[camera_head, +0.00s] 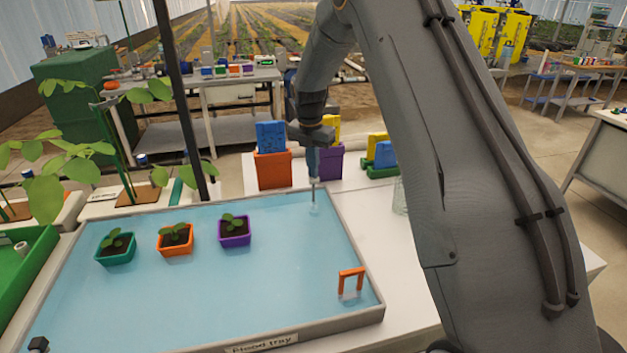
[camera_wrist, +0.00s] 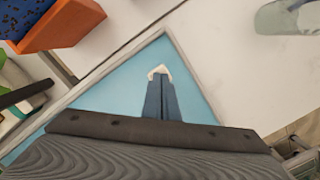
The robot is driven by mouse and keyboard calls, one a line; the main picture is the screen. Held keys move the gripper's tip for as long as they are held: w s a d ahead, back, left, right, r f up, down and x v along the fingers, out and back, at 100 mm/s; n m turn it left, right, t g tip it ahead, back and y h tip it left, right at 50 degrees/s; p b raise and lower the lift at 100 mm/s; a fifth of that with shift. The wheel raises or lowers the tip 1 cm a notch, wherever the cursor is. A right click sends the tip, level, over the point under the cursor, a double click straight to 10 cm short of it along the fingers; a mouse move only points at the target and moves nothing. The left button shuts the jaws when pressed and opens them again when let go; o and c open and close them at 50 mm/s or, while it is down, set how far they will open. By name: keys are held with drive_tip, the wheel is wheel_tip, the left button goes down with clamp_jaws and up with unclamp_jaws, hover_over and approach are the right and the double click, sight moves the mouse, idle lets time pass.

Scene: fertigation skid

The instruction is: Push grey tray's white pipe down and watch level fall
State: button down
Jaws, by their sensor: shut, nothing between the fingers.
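The grey tray (camera_head: 365,255) holds light blue water and carries a label reading "Flood tray" on its front rim. A small white pipe (camera_head: 314,209) stands near the tray's far right corner, and only a short pale top shows clearly. My gripper (camera_head: 313,182) is shut and points straight down over this pipe. In the wrist view the blue fingers (camera_wrist: 160,84) lie together, with the white pipe top (camera_wrist: 159,71) showing right at their tips. I cannot tell whether the tips touch it.
Teal (camera_head: 115,247), orange (camera_head: 175,239) and purple (camera_head: 234,231) seedling pots stand in the water. An orange arch (camera_head: 350,281) stands near the front right corner. Behind the tray are an orange bin (camera_head: 273,170) and a purple bin (camera_head: 328,163). A clear cup (camera_head: 400,196) stands to the right.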

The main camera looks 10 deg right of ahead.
sight(313, 180)
drive_tip(key=shift+f+b, duration=0.55)
drive_tip(key=shift+f, duration=0.95)
drive_tip(key=shift+s+f, duration=0.45)
drive_tip(key=shift+f, duration=0.05)
drive_tip(key=shift+a, duration=0.1)
drive_tip(key=shift+s+a+r+p, duration=0.2)
drive_tip(key=shift+s+a+p, duration=0.3)
drive_tip(key=shift+a, duration=0.1)
drive_tip(key=shift+s+a+r+p, duration=0.15)
drive_tip(key=shift+s+a+p, duration=0.25)
drive_tip(key=shift+s+a, duration=0.15)
drive_tip(key=shift+w, duration=0.1)
wheel_tip(313, 180, up, 9)
drive_tip(key=b, duration=0.2)
drive_tip(key=shift+a, duration=0.2)
